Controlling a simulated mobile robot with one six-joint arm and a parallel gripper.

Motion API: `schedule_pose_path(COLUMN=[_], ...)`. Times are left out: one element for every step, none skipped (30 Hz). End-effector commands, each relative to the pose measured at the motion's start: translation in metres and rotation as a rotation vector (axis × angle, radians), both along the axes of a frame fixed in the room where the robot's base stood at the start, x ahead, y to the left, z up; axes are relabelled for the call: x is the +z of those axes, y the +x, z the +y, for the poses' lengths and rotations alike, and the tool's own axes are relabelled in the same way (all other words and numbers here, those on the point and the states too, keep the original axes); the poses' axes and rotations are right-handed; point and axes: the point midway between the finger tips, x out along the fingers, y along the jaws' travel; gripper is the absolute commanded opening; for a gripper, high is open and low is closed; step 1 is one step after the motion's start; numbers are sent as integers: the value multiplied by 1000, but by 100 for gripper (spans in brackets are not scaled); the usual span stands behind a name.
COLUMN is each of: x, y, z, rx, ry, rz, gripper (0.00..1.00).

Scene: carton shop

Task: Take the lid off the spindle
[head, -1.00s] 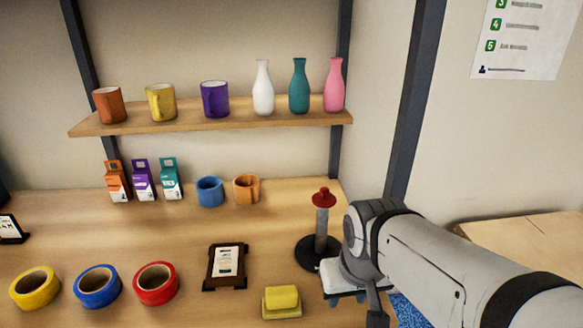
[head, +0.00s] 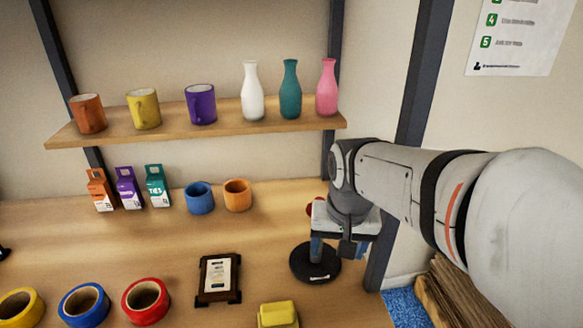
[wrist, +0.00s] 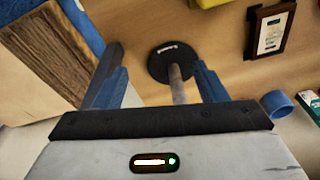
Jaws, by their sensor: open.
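The spindle has a round black base (head: 315,265) on the wooden bench, near its right end. In the wrist view its base (wrist: 168,60) and grey post (wrist: 178,84) show. Only a sliver of the red lid (head: 311,208) shows at the left of my gripper in the head view; the lid is hidden in the wrist view. My gripper (head: 338,246) is over the spindle with its blue fingers pointing down. In the wrist view the fingers are apart, and the post appears between them, closer to the right one. I cannot tell whether a finger touches it.
A dark-framed card (head: 218,278) and a yellow block (head: 278,314) lie left of the spindle. Rolls of tape, such as the red one (head: 146,301), are further left. A shelf (head: 200,128) with mugs and bottles runs above. A dark upright (head: 405,130) stands close by my arm.

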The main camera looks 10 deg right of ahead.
Motion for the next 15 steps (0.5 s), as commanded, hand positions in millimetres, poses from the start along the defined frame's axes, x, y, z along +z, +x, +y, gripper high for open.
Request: schedule_pose_path(x=[21, 28, 36, 42, 47, 52, 55, 58, 61, 62, 64, 65, 65, 66, 65], y=[22, 33, 49, 60, 71, 84, 94, 103, 113, 121, 127, 134, 138, 142, 145], z=[0, 0, 0, -1, -1, -1, -1, -1, -1, -1, -2, -2, -2, -2, -2], rx=[-62, -105, -161, -203, -243, -294, -330, -365, -405, -433, -458, -486, -503, -518, -533], ry=[10, 16, 24, 29, 33, 37, 40, 42, 44, 45, 47, 47, 48, 49, 49], rz=[25, 37, 55, 66, 78, 93, 103, 112, 124, 131, 137, 145, 150, 152, 157], gripper=[70, 72, 76, 78, 80, 80, 80, 80, 80, 80, 80, 80, 80, 80, 80])
